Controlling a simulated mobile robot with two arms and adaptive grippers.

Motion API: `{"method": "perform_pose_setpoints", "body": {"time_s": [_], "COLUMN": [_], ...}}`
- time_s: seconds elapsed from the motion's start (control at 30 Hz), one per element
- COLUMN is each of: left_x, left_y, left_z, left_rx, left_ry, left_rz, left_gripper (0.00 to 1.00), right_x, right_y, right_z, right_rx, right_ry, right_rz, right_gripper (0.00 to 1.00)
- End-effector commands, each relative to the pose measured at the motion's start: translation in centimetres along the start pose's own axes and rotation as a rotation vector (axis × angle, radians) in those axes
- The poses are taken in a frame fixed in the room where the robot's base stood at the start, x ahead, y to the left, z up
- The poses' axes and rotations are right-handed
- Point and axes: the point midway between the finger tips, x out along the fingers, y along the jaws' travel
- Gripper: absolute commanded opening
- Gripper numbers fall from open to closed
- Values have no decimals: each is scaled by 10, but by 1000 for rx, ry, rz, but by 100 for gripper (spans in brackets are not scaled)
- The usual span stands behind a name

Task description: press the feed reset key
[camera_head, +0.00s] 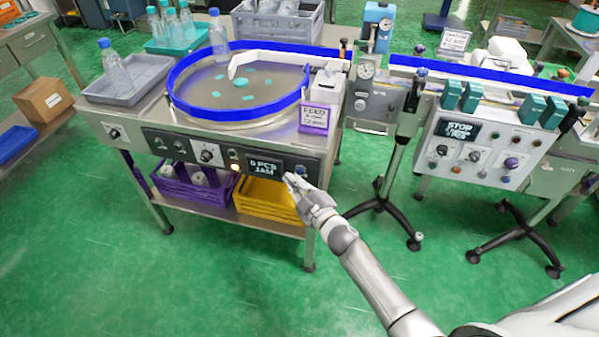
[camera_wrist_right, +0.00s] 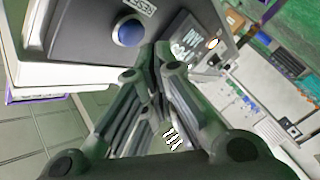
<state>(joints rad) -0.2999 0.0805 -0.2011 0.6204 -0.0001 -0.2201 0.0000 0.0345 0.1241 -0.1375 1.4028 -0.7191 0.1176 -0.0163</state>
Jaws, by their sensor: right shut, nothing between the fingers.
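The feed reset key appears as a round blue button (camera_wrist_right: 129,32) on the dark control panel (camera_wrist_right: 85,25), beside a small label ending in what looks like "ESET". In the head view the blue button (camera_head: 301,171) sits at the right end of the panel, right of a display (camera_head: 265,169) reading "6 PCS JAM". My right gripper (camera_head: 289,179) is shut and empty, just in front of the panel between display and button. In the right wrist view its fingertips (camera_wrist_right: 158,50) are together, right of and below the button, apart from it in the picture. My left gripper is not in view.
The panel fronts a table with a blue-rimmed round feeder (camera_head: 238,113). Below are a purple crate (camera_head: 185,182) and a yellow crate (camera_head: 268,198). A second control box (camera_head: 478,150) reading "STOP" stands right. Green floor is clear in front.

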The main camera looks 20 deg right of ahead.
Motion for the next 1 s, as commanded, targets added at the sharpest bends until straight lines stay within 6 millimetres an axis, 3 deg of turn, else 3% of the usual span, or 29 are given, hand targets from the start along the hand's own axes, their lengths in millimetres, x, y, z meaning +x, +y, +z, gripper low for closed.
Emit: {"method": "perform_pose_setpoints", "body": {"time_s": [1.0], "left_x": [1], "left_y": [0], "left_z": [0], "left_rx": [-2], "left_ry": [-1], "left_rz": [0], "left_gripper": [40], "right_x": [6], "right_y": [5], "right_z": [5], "right_rx": [0], "right_ry": [0], "right_rz": [0], "right_gripper": [0]}}
